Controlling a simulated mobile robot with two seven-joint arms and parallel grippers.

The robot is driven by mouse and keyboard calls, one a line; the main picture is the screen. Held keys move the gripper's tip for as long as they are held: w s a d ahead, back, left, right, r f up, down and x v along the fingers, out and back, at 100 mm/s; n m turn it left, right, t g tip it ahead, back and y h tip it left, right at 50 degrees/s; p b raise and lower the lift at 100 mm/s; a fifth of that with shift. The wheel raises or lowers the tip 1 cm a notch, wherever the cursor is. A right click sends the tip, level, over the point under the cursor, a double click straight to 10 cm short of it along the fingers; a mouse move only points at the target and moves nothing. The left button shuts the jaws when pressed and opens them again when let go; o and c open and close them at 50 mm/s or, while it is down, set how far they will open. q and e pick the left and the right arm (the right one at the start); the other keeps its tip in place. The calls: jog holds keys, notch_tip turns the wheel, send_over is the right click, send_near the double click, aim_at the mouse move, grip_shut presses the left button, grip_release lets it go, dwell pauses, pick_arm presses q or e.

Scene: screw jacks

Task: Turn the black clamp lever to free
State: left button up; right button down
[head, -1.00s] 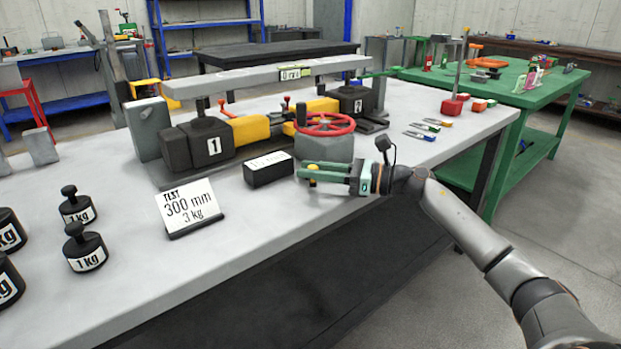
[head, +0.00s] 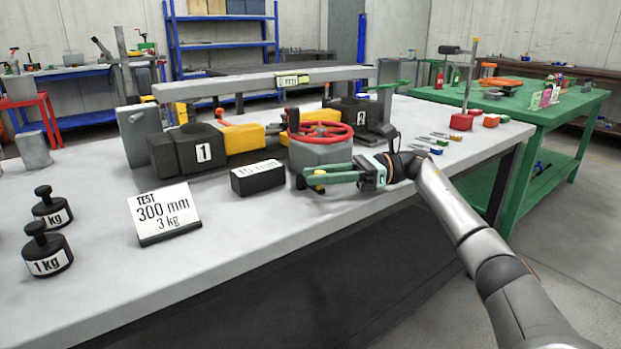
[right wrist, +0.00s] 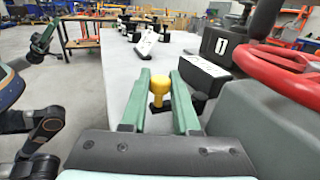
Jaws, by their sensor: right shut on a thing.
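My right gripper (head: 318,178) is at the front of the grey housing (head: 318,154) under the red handwheel (head: 321,131). A small black part (right wrist: 199,101) shows just outside the right finger there; a dark part (head: 300,182) also shows by the fingertips in the head view. I cannot tell for sure which is the black clamp lever. My left gripper (right wrist: 43,38) appears at upper left in the right wrist view; its opening is unclear.
A black labelled block (head: 258,178) stands left of the right gripper. A sign (head: 164,213) and black weights (head: 47,248) stand further left on the grey bench (head: 225,258). Black block 1 (head: 190,150) is behind. The bench's front edge is close below the gripper.

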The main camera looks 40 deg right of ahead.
jog(key=shift+d, duration=0.1)
dwell(0.4)
jog(key=c, duration=0.7)
grip_release()
jog(key=shift+o, duration=0.2)
jog(key=p+v, duration=0.1)
jog(key=v, duration=0.9)
jog(key=shift+d+p, duration=0.2)
jog(key=shift+p, duration=0.1)
jog(key=shift+d+f+b, duration=0.1)
jog(key=shift+b, duration=0.3)
jog(key=shift+d, duration=0.2)
jog(key=shift+b+v, duration=0.8)
jog(key=shift+s, duration=0.1)
